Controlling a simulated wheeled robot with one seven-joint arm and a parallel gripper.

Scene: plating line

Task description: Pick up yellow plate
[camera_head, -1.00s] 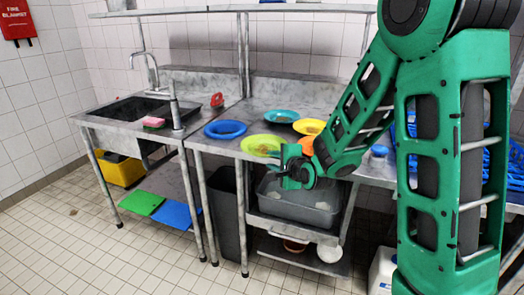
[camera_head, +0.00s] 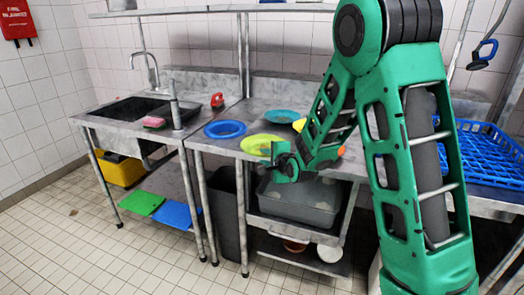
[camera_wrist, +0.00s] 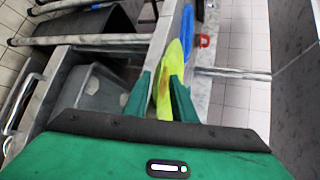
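A yellow-green plate (camera_head: 258,143) with a brownish smear lies near the front edge of the steel table. A second, yellow plate (camera_head: 298,125) lies behind it, mostly hidden by my arm. My gripper (camera_head: 277,160) is at the table's front edge, close to the yellow-green plate's near right side. In the wrist view my gripper's green fingers (camera_wrist: 161,90) stand apart, with the yellow-green plate (camera_wrist: 174,68) seen edge-on between and beyond them. I cannot tell whether they touch it.
A blue plate (camera_head: 225,129) and a teal plate (camera_head: 282,116) lie nearby on the steel table (camera_head: 215,147). A sink (camera_head: 135,108) is at the left. A grey bin (camera_head: 298,203) sits below the table. A blue rack (camera_head: 478,153) stands at the right.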

